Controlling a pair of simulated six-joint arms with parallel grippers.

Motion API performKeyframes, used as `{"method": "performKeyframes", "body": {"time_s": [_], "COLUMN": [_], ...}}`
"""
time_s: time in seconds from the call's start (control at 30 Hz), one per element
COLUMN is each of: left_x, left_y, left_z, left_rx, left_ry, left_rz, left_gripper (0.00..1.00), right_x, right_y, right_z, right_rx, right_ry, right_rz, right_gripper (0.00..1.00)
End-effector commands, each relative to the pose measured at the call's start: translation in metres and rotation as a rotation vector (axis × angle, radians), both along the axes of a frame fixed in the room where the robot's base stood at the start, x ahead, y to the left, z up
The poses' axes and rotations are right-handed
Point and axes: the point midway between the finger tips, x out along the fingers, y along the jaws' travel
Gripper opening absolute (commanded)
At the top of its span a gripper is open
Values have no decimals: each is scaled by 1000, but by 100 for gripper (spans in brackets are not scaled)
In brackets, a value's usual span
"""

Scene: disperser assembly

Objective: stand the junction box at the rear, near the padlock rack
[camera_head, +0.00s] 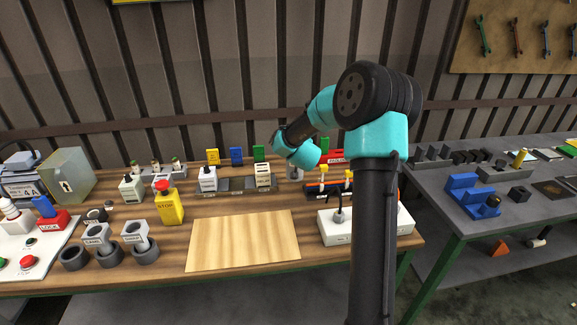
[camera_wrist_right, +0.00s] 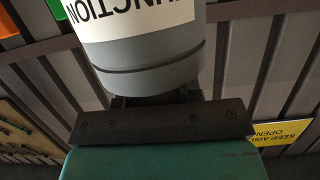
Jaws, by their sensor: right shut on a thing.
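The junction box (camera_wrist_right: 140,55) is a grey round body with a white label reading "JUNCTION", upside down in the right wrist view. My right gripper (camera_wrist_right: 155,100) is shut on it, and its dark jaws press against the box's near end. In the head view the teal wrist of my right arm hides the gripper; a small grey piece (camera_head: 294,172) shows just below it, probably the box. It is over the rear of the wooden bench, but I cannot tell whether it touches. I cannot clearly identify the padlock rack. My left gripper is out of view.
Yellow (camera_head: 213,157), blue (camera_head: 237,157) and green (camera_head: 259,153) upright pieces stand along the rear. A dark rack with yellow-topped parts (camera_head: 325,190) is close on the right.

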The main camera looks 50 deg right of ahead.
Motion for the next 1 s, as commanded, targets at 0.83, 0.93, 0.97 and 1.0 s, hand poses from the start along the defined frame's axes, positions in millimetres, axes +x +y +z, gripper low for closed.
{"method": "performKeyframes", "body": {"time_s": [0.83,0.93,0.97,1.0], "left_x": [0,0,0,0], "left_y": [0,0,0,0], "left_z": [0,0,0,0], "left_rx": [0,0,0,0], "left_ry": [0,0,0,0], "left_rz": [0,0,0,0], "left_gripper": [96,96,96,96], "right_x": [57,67,70,74], "right_y": [-64,-76,-79,-84], "right_z": [-7,-9,-10,-10], "right_rx": [-3,-2,-1,-1], "right_ry": [-3,-3,-3,-3], "right_rz": [-1,-2,-2,-1], "right_gripper": [0,0,0,0]}}
